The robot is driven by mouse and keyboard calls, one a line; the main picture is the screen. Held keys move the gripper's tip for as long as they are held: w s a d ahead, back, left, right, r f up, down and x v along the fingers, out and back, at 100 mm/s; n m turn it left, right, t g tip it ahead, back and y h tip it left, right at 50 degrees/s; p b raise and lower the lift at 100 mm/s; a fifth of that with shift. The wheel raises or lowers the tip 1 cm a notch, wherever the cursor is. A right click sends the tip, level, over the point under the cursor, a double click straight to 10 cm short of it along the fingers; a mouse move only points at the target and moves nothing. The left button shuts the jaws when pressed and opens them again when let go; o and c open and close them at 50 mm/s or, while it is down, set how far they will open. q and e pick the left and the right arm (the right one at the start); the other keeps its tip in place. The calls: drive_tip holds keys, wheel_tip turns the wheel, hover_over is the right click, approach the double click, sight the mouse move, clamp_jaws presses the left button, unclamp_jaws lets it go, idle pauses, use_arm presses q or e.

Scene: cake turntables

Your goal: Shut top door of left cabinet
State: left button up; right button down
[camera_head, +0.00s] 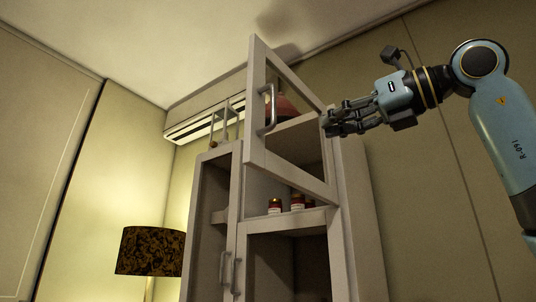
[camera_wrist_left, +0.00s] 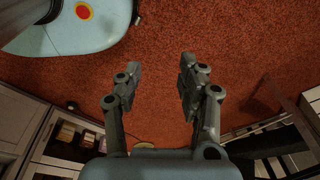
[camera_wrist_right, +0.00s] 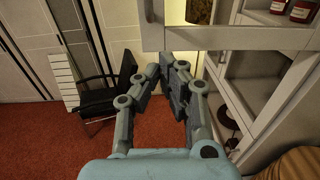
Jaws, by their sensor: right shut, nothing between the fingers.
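The white cabinet (camera_head: 345,240) stands in the middle of the head view. Its top door (camera_head: 258,145), a white frame with a see-through panel and a bar handle (camera_head: 270,108), stands open, swung out from the cabinet. In the right wrist view the door's lower rail (camera_wrist_right: 225,39) crosses the top. My right gripper (camera_head: 328,123) is shut and empty by the door's right side in the head view; whether it touches is unclear. My left gripper (camera_wrist_left: 160,75) is open and empty above the red carpet, out of the head view.
Red-labelled jars (camera_head: 297,202) stand on a shelf behind the open door. A dark patterned lamp (camera_head: 151,251) is left of the cabinet. A black chair (camera_wrist_right: 108,97) stands on the red floor (camera_wrist_right: 60,150) in the right wrist view.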

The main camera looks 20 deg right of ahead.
drive_tip(key=p, duration=0.4)
approach(262, 147)
drive_tip(key=w+a, duration=0.1)
drive_tip(key=p+x, duration=0.1)
drive_tip(key=x, duration=0.4)
drive_tip(key=shift+w+r+p, duration=0.1)
drive_tip(key=shift+w+p, duration=0.05)
drive_tip(key=shift+p, duration=0.25)
drive_tip(key=shift+w+a, duration=0.25)
drive_tip(key=shift+w, duration=0.1)
use_arm(q)
wheel_tip(262, 147, up, 6)
drive_tip(key=shift+s, duration=0.45)
drive_tip(key=shift+s, duration=0.15)
